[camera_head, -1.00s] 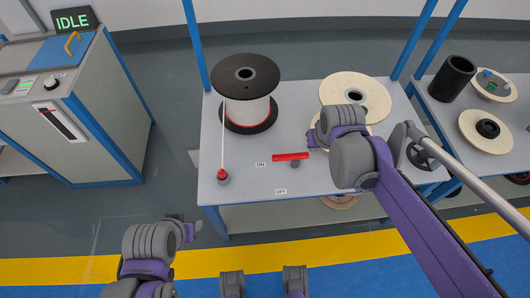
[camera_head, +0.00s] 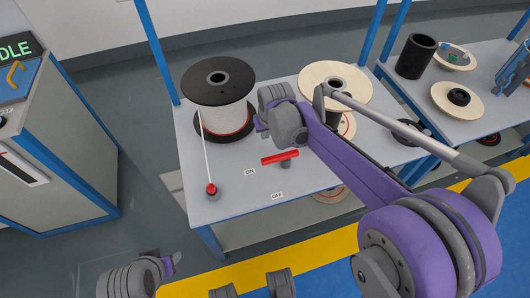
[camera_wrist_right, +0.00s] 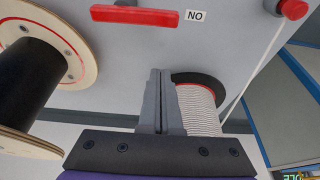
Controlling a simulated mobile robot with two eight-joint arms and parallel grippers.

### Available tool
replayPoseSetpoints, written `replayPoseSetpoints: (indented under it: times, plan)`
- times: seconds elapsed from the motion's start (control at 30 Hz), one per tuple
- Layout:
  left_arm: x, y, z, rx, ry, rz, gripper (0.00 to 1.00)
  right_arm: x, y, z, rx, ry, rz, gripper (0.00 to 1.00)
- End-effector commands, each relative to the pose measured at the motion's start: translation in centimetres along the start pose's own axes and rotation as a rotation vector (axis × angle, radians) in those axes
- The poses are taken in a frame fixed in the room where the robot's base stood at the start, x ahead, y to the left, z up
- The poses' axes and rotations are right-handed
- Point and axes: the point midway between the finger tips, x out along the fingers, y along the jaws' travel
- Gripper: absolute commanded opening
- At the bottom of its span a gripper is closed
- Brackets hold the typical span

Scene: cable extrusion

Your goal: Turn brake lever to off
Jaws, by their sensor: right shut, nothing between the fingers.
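The red brake lever (camera_head: 280,157) lies roughly level on the table, its left end near the ON label (camera_head: 250,171). The OFF label (camera_head: 276,195) is below it, nearer the table's front edge. In the right wrist view the lever (camera_wrist_right: 135,15) is at the top, beside the upside-down ON label (camera_wrist_right: 195,16). My right gripper (camera_head: 262,129) is above the table behind the lever, beside the black-flanged spool. Its fingers (camera_wrist_right: 161,75) are shut and empty, apart from the lever. My left gripper (camera_head: 172,263) is low at the front; its fingers are unclear.
The black-flanged spool (camera_head: 218,79) of white cable stands at the back left of the table. Its cable runs to a red-topped post (camera_head: 212,190). A pale spool (camera_head: 324,75) stands at the back right. A control cabinet (camera_head: 70,160) is at the left.

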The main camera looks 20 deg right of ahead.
Motion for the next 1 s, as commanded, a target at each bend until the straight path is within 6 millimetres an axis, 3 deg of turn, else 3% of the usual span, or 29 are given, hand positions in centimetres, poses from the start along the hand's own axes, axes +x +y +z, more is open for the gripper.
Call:
replayPoseSetpoints:
  times: [0.27,0.63,0.8,1.0]
  plan:
    - [0.8,0.0,0.3,0.0,-0.003,0.0,0.5,2.5,0.0,0.0,0.0,-0.001,0.0,0.0]
    - [3.1,0.0,1.1,0.0,-0.012,0.0,0.5,10.3,0.0,0.1,0.0,0.0,0.0,0.0]
    - [3.3,0.0,1.1,0.0,-0.012,0.0,0.5,9.2,0.0,2.5,0.0,0.0,0.0,0.0]
    - [3.5,0.0,1.2,0.0,-0.013,0.0,0.5,8.7,0.0,3.7,0.0,0.001,0.0,0.0]
